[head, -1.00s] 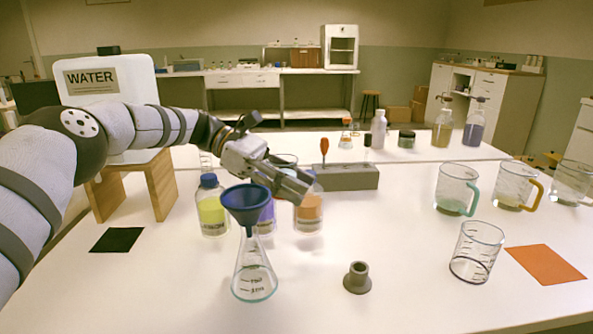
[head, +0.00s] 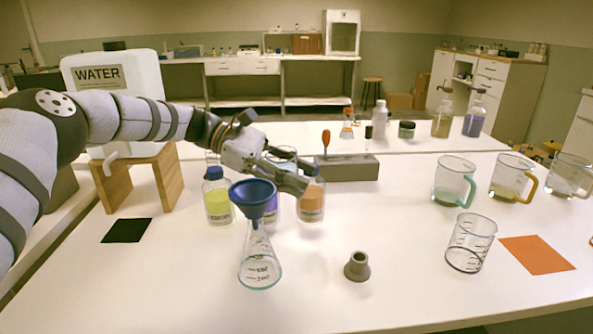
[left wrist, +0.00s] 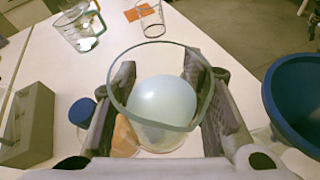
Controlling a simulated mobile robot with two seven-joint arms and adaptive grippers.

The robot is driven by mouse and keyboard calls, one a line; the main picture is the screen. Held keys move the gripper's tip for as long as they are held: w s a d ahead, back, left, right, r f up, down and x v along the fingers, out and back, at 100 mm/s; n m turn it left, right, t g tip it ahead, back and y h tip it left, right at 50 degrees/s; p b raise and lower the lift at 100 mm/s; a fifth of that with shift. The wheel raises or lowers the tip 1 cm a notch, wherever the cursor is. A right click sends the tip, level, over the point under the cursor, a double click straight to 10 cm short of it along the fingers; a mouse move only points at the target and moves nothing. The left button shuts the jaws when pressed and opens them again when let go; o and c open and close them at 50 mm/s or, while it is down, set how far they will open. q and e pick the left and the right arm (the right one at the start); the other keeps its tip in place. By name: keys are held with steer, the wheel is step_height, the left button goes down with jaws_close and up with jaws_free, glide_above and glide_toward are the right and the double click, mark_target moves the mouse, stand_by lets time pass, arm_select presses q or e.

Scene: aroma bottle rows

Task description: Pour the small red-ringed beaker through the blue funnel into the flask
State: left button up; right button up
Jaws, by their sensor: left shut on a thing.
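The blue funnel (head: 252,194) sits in the mouth of the clear conical flask (head: 260,265), which stands upright on the table. My left gripper (head: 300,180) is just behind and right of the funnel, above the capped bottles. In the left wrist view it is shut on a clear beaker (left wrist: 160,98) holding pale liquid, its open rim toward the camera. I cannot make out a red ring on it. The funnel (left wrist: 298,100) shows close on the right there, apart from the beaker. My right gripper is not in view.
Bottles with yellow (head: 218,205) and orange (head: 311,203) contents stand behind the flask. A grey block (head: 347,170) is behind them. A grey collar (head: 357,266), an empty beaker (head: 470,243) and an orange mat (head: 537,255) lie to the right. The front table is mostly clear.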

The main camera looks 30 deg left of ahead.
mark_target(293, 160)
arm_select(q)
steer(key=shift+s+r+m+t+p, duration=0.3)
steer(key=shift+r+p, duration=0.15)
steer(key=shift+r, duration=0.2)
steer(key=shift+s+r+m+t+p, duration=0.3)
steer(key=shift+r+p, duration=0.1)
steer(key=shift+r, duration=0.35)
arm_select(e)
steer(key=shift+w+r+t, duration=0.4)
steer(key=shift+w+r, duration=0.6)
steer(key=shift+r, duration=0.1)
arm_select(q)
steer(key=shift+s+r, duration=0.1)
steer(key=shift+r, duration=0.15)
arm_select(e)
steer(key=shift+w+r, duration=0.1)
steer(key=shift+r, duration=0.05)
arm_select(q)
steer(key=shift+s+r+m+t+h+p, duration=0.35)
steer(key=shift+s+r+m+t, duration=0.25)
steer(key=shift+r+m, duration=0.4)
steer(key=shift+s+r+m+t+h+p, duration=0.2)
steer(key=shift+s+r+m+t+h, duration=0.35)
steer(key=shift+m, duration=0.65)
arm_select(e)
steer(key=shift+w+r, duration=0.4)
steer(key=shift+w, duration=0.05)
arm_select(q)
steer(key=shift+r, duration=0.25)
